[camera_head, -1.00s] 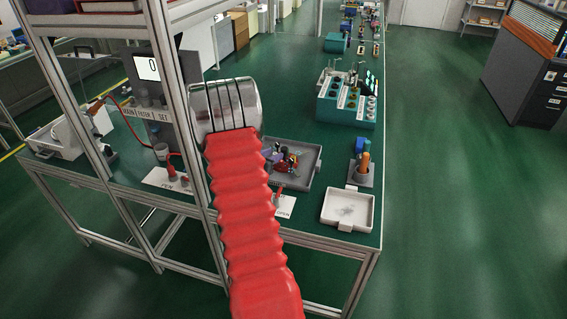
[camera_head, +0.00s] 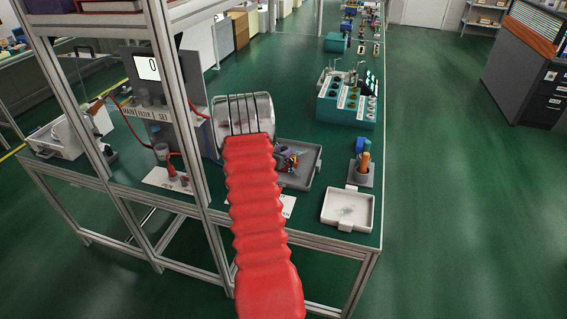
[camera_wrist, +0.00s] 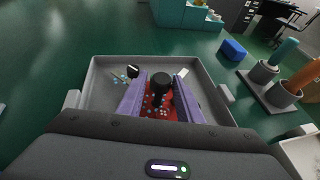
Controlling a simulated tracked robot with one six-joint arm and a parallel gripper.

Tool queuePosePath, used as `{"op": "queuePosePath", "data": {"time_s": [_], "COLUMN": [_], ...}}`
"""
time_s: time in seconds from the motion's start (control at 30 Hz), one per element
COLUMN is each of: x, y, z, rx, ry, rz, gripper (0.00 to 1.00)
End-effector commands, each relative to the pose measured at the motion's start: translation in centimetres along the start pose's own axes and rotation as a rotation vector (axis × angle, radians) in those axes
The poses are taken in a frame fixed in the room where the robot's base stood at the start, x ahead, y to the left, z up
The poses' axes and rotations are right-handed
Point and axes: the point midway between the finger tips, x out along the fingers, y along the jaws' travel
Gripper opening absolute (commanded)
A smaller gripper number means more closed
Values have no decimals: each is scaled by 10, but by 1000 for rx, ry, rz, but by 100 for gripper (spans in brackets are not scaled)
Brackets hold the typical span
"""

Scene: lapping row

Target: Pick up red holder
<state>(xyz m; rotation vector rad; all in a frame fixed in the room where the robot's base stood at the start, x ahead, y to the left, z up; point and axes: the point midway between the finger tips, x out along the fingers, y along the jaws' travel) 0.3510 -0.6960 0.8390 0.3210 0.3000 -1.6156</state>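The red holder (camera_wrist: 160,111) shows in the wrist view as a red base with pale specks, below a black round knob (camera_wrist: 160,80). It lies in the grey tray (camera_wrist: 103,88), between the two purple fingers of my gripper (camera_wrist: 159,92). The fingers are spread to either side of it, and I cannot tell whether they touch it. In the head view my red-sleeved arm hides part of the tray (camera_head: 313,168) and I cannot make out the holder clearly among the small parts there.
Small loose items, including a dark-headed one (camera_wrist: 132,71), lie in the tray. A white tray (camera_head: 348,209) and a stand with an orange cylinder (camera_head: 365,165) are at the right. A teal rack (camera_head: 346,105) stands behind. A metal frame post (camera_head: 178,110) rises at left.

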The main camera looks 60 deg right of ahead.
Motion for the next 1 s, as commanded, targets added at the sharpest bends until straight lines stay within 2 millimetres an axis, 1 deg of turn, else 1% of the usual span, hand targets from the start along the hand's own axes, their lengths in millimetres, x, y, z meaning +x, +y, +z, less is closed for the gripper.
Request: {"op": "queuePosePath", "data": {"time_s": [0.13,0.3,0.43,0.53,1.0], "x": [12,35,48,51,51], "y": [-2,-4,-4,-4,-4], "z": [-1,-2,-2,-1,-1], "rx": [1,1,1,1,1], "ry": [1,1,1,1,0], "rz": [-2,-3,-2,-1,-2], "gripper": [32,32,32,32,32]}}
